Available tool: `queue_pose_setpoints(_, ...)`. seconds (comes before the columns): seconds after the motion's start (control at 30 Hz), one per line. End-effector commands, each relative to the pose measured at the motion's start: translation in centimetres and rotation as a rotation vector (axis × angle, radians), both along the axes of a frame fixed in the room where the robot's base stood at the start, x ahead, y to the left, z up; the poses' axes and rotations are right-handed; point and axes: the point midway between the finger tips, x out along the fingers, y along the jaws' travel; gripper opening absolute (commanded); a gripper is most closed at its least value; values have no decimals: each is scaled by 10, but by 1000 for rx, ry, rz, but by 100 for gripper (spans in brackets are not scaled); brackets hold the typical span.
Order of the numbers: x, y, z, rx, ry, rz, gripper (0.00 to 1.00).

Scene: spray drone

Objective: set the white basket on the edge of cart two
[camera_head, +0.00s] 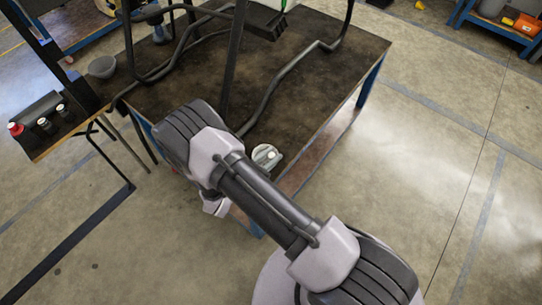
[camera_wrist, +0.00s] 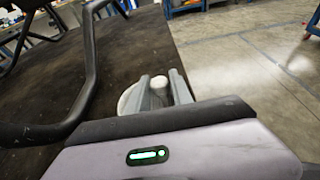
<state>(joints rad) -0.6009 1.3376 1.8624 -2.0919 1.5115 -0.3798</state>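A small round white piece with a pale knob, likely the white basket (camera_head: 267,156), sits by the near right edge of a dark-topped table with blue legs (camera_head: 335,62). It also shows in the wrist view (camera_wrist: 128,100). My gripper (camera_wrist: 164,88) is at it, one grey finger on each side of the pale knob. Whether the fingers press on the knob is unclear. In the head view my arm hides the gripper. No label shows which surface is cart two.
Black tube frames (camera_head: 296,68) of the drone lie across the dark table. The floor at right is open.

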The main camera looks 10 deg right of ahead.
Motion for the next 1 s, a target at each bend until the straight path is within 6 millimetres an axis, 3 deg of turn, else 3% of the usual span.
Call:
queue_pose_setpoints(0.07, 0, 0, 1, 0, 0, 0, 43)
queue_pose_setpoints(0.43, -1, 2, 7, 0, 0, 1, 43)
queue_pose_setpoints(0.8, -55, 71, 36, 0, 0, 5, 43)
queue_pose_setpoints(1.0, -69, 89, 44, 9, -5, -11, 43)
